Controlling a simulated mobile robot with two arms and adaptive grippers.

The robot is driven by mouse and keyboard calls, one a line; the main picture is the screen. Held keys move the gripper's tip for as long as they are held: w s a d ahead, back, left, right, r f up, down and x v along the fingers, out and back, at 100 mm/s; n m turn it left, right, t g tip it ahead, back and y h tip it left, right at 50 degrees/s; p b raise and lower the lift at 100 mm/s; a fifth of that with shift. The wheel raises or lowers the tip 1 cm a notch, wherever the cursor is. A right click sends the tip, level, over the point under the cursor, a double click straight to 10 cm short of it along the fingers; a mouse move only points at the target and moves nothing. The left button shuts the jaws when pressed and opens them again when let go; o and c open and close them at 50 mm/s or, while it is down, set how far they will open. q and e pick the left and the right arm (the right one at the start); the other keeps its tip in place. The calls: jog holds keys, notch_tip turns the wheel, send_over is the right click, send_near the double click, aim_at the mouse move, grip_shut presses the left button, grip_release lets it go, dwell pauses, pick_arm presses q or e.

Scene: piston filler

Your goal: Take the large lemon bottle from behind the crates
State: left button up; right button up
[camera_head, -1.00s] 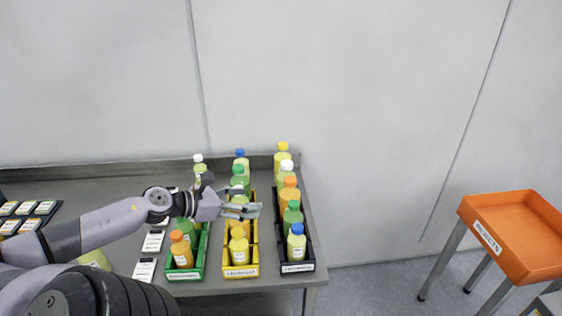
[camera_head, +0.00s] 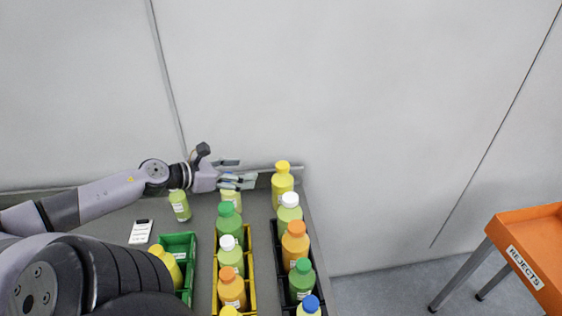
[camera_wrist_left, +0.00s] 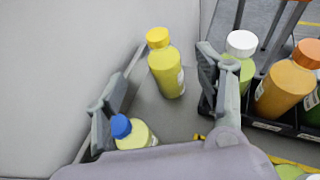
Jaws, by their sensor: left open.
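The large lemon bottle, yellow with a yellow cap, stands upright behind the black crate near the table's back right corner (camera_head: 282,184). In the left wrist view it stands ahead of and between the spread fingers (camera_wrist_left: 168,76), not visibly touched. My left gripper (camera_head: 248,171) is open, to the left of this bottle, pointing right. In the left wrist view the jaws (camera_wrist_left: 162,80) hold nothing. A smaller pale yellow bottle with a blue cap (camera_wrist_left: 135,135) stands close by the left finger; in the head view the gripper hides its cap (camera_head: 232,198). My right gripper is not in view.
The black crate (camera_head: 282,260), yellow crate (camera_head: 250,265) and green crate (camera_head: 178,238) hold bottles. A pale bottle (camera_head: 180,206) stands behind the green crate. The wall and raised back edge run close behind the gripper. An orange rejects tray (camera_head: 530,255) is at right.

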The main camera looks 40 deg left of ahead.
pick_arm(q)
jog(key=b, duration=0.1)
send_near(277, 169)
jog(key=w, duration=0.2)
jog(key=x, duration=0.1)
jog(key=b+x, duration=0.1)
jog(key=x, duration=0.1)
jog(key=b+x, duration=0.1)
jog(key=shift+w+d+f, duration=0.2)
jog(key=shift+d+f, duration=0.1)
jog(key=shift+d, duration=0.05)
jog(key=shift+w, duration=0.2)
jog(key=w+f+b, duration=0.1)
jog(key=b, duration=0.1)
jog(key=w+f+b, duration=0.1)
jog(key=b, duration=0.1)
jog(key=shift+w+d, duration=0.15)
jog(key=shift+w, duration=0.2)
jog(key=shift+w+r, duration=0.1)
jog(key=shift+w, duration=0.15)
jog(key=shift+x, duration=0.85)
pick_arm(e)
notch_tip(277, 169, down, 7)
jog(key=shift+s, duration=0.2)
pick_arm(q)
jog(key=shift+s, duration=0.1)
jog(key=shift+c, duration=0.5)
